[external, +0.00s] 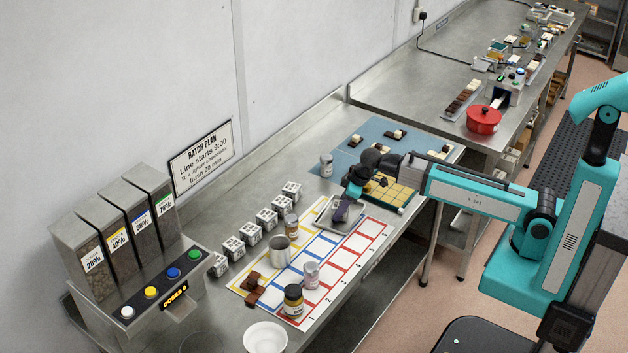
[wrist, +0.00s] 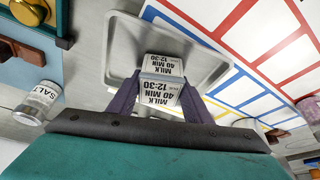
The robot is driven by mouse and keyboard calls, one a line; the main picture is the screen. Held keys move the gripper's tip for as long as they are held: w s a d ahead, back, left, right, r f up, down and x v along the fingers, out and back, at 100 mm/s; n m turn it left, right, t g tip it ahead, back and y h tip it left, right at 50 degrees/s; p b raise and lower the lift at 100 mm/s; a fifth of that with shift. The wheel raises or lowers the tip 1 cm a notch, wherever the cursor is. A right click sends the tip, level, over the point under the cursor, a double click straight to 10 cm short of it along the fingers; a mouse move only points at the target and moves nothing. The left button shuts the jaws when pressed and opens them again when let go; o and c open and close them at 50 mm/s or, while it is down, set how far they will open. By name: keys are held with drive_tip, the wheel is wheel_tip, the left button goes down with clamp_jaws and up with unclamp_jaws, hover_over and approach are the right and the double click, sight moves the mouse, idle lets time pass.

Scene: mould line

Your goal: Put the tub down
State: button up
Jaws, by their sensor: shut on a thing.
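A small tub (wrist: 162,72) with white labels reading "MILK 40 MIN 12:30" sits between the two dark purple fingers of my gripper (wrist: 158,92) in the wrist view. The gripper is shut on it. A shallow metal tray (wrist: 118,40) lies beneath and beyond the tub. In the external view my gripper (external: 341,210) points down over the same tray (external: 320,213), at the far end of a colour-lined grid sheet (external: 333,250). The tub is mostly hidden there by the gripper. I cannot tell whether the tub touches the tray.
A salt jar (wrist: 38,102) stands left of the tray in the wrist view. Several white cubes (external: 252,234), a metal cup (external: 279,251), brown blocks (external: 252,284) and jars (external: 293,300) stand on or near the sheet. A gold-squared board (external: 400,192) lies right of the tray.

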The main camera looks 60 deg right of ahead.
drive_tip(key=o, duration=1.2)
drive_tip(key=shift+o, duration=0.2)
drive_tip(key=shift+r, duration=0.15)
drive_tip(key=b+v, duration=0.2)
drive_tip(key=v, duration=1)
